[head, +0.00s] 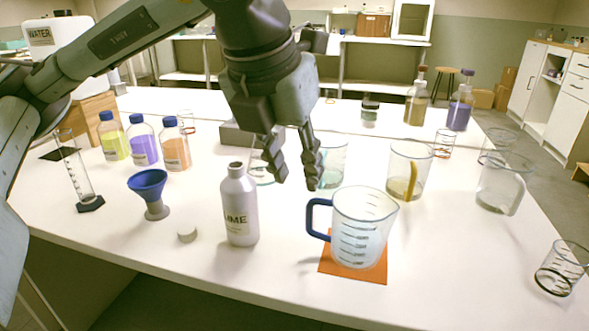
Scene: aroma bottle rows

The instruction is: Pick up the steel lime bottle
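The steel lime bottle (239,206) stands upright and uncapped on the white table, left of the middle in the head view. Its label shows the letters "IME". A white cap (187,233) lies on the table to its left. My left gripper (296,182) hangs from above, to the right of the bottle and apart from it. Its two fingers are spread with nothing between them. My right gripper does not show.
A blue-handled measuring jug (362,228) stands on an orange mat (340,270) right of the bottle. A blue funnel (149,184) stands to its left. Several coloured bottles (144,140) and a graduated cylinder (76,172) are farther left. More glass jugs (408,171) stand behind.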

